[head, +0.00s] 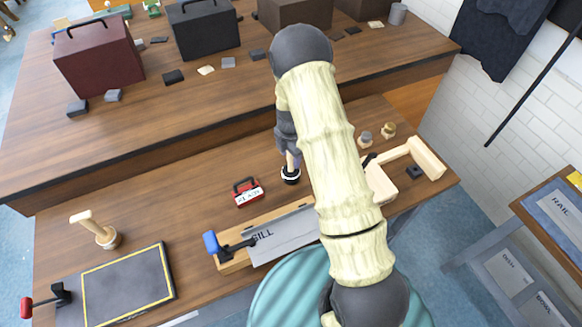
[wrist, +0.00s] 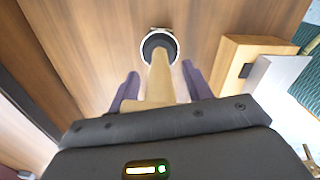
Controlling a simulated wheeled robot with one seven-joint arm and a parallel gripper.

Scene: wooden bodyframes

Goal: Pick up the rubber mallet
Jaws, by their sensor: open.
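The rubber mallet stands head down on the wooden bench, its black round head with a white ring (head: 291,175) on the surface and its pale handle pointing up. In the wrist view the mallet handle (wrist: 161,82) rises toward me between the two purple fingers. My gripper (wrist: 160,84) is open, with one finger on each side of the handle and a visible gap on both sides. In the head view my gripper (head: 289,147) is just above the mallet head, and my arm hides part of it.
A red labelled box (head: 248,193) stands left of the mallet. A clamped board marked SILL (head: 285,238) lies in front. A wooden-handled tool (head: 96,230) and a dark framed mat (head: 125,288) are at left. A raised shelf with cases (head: 98,60) runs behind.

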